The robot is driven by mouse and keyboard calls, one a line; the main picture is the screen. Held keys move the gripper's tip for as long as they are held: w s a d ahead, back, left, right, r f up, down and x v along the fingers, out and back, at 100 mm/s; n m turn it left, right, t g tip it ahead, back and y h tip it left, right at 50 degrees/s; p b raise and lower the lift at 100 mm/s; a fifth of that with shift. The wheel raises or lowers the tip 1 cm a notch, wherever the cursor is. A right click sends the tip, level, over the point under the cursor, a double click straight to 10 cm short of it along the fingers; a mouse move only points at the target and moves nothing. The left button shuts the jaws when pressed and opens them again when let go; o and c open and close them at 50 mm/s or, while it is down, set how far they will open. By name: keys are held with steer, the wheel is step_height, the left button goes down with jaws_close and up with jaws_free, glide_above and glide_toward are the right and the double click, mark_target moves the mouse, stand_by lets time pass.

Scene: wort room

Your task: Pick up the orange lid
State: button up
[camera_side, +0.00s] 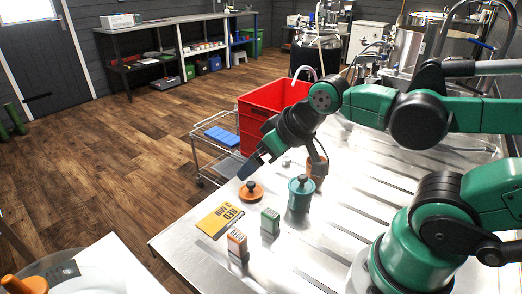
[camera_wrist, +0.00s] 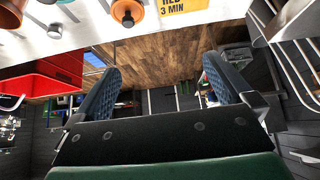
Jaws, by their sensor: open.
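The orange lid (camera_side: 250,191) lies flat on the metal table, its dark knob upward, near the table's left edge. It shows at the top of the wrist view (camera_wrist: 127,14), clear of the fingers. My gripper (camera_side: 246,170) is tilted, above and apart from the lid. In the wrist view my gripper (camera_wrist: 161,68) has its two dark padded fingers wide apart with nothing between them. An orange pot (camera_side: 318,181) stands behind the teal lidded pot (camera_side: 301,196), partly hidden by it and my arm.
A yellow "RED 3 MIN" card (camera_side: 219,219), a green block (camera_side: 270,223) and an orange block (camera_side: 237,246) are in front of the lid. A red crate (camera_side: 264,108) stands behind my gripper. A wire cart (camera_side: 200,160) with a blue item is beside the table.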

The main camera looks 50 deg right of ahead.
steer(key=n+g, duration=0.2)
steer(key=g, duration=0.5)
glide_above(251, 183)
step_height(251, 183, down, 7)
steer(key=shift+s+a+r, duration=0.1)
steer(key=shift+a, duration=0.05)
steer(key=shift+d+f, duration=0.2)
steer(key=shift+f, duration=3.2)
steer(key=shift+c, duration=0.2)
steer(key=c, duration=1.1)
